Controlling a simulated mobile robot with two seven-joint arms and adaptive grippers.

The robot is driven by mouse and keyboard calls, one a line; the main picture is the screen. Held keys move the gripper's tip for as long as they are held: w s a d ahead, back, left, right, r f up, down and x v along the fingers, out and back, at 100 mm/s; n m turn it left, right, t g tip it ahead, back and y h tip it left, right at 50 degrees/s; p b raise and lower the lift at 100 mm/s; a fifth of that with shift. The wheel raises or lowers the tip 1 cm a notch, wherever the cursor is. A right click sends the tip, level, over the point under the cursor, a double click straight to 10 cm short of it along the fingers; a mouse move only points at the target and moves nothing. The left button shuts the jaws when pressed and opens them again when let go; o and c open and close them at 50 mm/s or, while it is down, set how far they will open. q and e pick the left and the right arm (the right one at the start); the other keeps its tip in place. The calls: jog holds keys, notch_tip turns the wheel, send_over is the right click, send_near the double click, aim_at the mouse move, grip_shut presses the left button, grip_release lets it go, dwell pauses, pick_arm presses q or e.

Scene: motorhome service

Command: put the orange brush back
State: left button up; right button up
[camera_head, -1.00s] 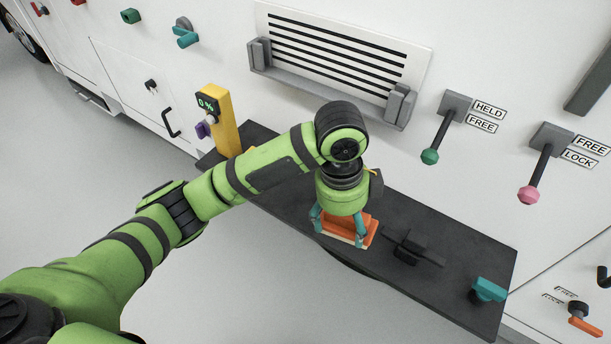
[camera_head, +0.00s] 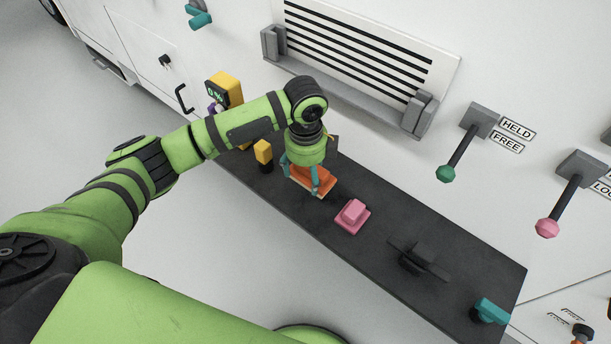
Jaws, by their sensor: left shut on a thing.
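The orange brush (camera_head: 318,181) has an orange body and a pale lower edge. My left gripper (camera_head: 302,178), with teal fingers, is shut on it. The gripper points down over the dark shelf (camera_head: 375,262), near its middle left. I cannot tell whether the brush touches the shelf or is held just above it. My right gripper is not in view.
On the shelf are a pink block (camera_head: 352,217), a yellow-topped piece (camera_head: 263,152), a black fixture (camera_head: 418,258) and a teal handle (camera_head: 490,312). Behind are a louvred vent (camera_head: 352,62), a green-knobbed lever (camera_head: 457,157) and a pink-knobbed lever (camera_head: 558,205). A yellow post (camera_head: 226,88) stands left.

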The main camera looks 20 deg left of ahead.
aim_at(305, 175)
pick_arm(q)
jog(key=shift+w+a+f, duration=0.2)
jog(key=shift+f, duration=0.35)
notch_tip(305, 175, down, 3)
jog(key=shift+f+p, duration=0.1)
jog(key=shift+p, duration=0.6)
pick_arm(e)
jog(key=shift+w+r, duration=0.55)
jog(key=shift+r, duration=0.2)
pick_arm(q)
jog(key=shift+f, duration=0.15)
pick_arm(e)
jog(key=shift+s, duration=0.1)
pick_arm(q)
jog(key=o, duration=1)
